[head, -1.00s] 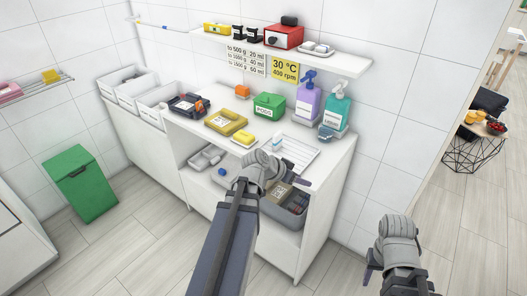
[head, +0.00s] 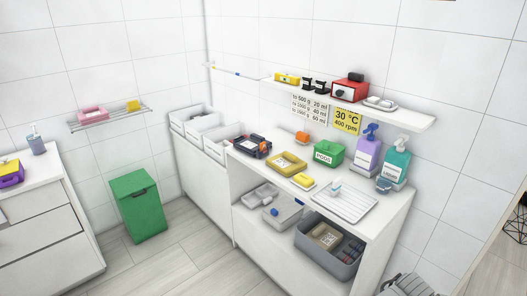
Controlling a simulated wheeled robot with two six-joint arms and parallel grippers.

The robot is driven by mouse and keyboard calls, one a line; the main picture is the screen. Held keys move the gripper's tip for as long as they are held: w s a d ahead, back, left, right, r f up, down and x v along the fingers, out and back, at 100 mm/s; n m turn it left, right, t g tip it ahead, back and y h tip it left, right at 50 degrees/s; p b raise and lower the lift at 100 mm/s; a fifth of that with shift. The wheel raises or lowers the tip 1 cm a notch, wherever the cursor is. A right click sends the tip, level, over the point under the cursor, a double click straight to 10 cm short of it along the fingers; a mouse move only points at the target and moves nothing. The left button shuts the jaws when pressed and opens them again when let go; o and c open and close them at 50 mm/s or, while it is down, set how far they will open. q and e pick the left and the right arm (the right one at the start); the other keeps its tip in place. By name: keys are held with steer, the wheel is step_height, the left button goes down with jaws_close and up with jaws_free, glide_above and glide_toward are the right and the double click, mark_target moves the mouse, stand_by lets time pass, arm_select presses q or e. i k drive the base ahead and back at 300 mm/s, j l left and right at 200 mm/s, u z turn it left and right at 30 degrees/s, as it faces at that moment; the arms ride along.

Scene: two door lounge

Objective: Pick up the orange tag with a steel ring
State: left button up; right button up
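I cannot make out an orange tag with a steel ring for certain. A small orange object (head: 302,137) stands at the back of the white counter (head: 240,160), left of the green box (head: 329,153); no ring can be made out on it. A dark case with orange parts (head: 252,146) lies further left on the counter. Neither of my grippers shows; only a grey piece of one of my arms is at the bottom right edge.
The counter also holds a yellow tray (head: 287,163), a ribbed white tray (head: 344,203), a purple bottle (head: 367,153) and a teal bottle (head: 395,165). A grey bin (head: 325,255) sits below. A green bin (head: 138,205) stands left, with clear floor beside it.

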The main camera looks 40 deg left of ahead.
mark_target(262, 146)
steer(key=i+l, duration=0.1)
steer(key=i, duration=0.35)
steer(key=u, duration=1.7)
